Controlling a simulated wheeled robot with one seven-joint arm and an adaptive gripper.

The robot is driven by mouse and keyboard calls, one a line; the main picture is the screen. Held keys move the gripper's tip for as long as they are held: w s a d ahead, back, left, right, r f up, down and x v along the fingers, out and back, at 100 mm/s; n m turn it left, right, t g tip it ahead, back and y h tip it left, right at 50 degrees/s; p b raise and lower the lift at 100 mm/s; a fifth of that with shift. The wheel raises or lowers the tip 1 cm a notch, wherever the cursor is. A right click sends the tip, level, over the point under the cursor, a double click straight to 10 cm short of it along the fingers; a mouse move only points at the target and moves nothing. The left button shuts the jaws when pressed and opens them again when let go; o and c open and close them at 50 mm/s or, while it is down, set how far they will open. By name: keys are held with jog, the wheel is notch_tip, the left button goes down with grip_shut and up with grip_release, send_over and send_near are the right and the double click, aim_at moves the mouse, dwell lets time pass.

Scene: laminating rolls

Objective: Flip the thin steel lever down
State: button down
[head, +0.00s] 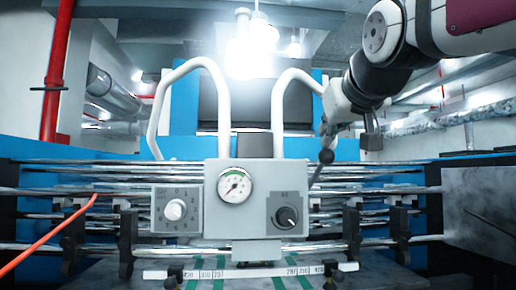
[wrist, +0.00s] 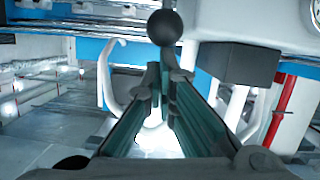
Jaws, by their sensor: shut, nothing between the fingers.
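The thin steel lever (head: 317,177) stands tilted at the right side of the grey control box (head: 245,185), leaning up and to the right. A black ball knob (head: 326,157) caps it. In the wrist view the ball (wrist: 164,27) shows just beyond my fingertips, and the rod behind it is not clear. My gripper (head: 325,131) is just above the ball in the head view; it also shows in the wrist view (wrist: 162,70). Its fingers are shut with nothing between them. I cannot tell whether they touch the ball.
The control box carries a round gauge (head: 235,184), a white dial (head: 175,210) and a dark rotary knob (head: 287,217). White curved tubes (head: 222,100) rise behind it. Horizontal rollers run across both sides. A grey plate (head: 485,205) stands at the right.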

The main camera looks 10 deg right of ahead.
aim_at(330, 157)
jog(key=f+b, duration=0.1)
jog(key=b, duration=0.2)
jog(key=s+f+t+b, duration=0.1)
jog(key=f+b, duration=0.1)
jog(key=s+f+t+b, duration=0.1)
jog(key=b, duration=0.2)
jog(key=shift+s+f+b, duration=0.1)
jog(key=shift+f+b, duration=0.2)
jog(key=shift+b, duration=0.05)
notch_tip(330, 157, down, 10)
jog(key=s+t+b, duration=0.2)
jog(key=t+b, duration=0.2)
jog(key=b, duration=1.5)
jog(key=shift+s, duration=0.2)
jog(key=shift+f+b, duration=0.1)
jog(key=shift+b, duration=0.2)
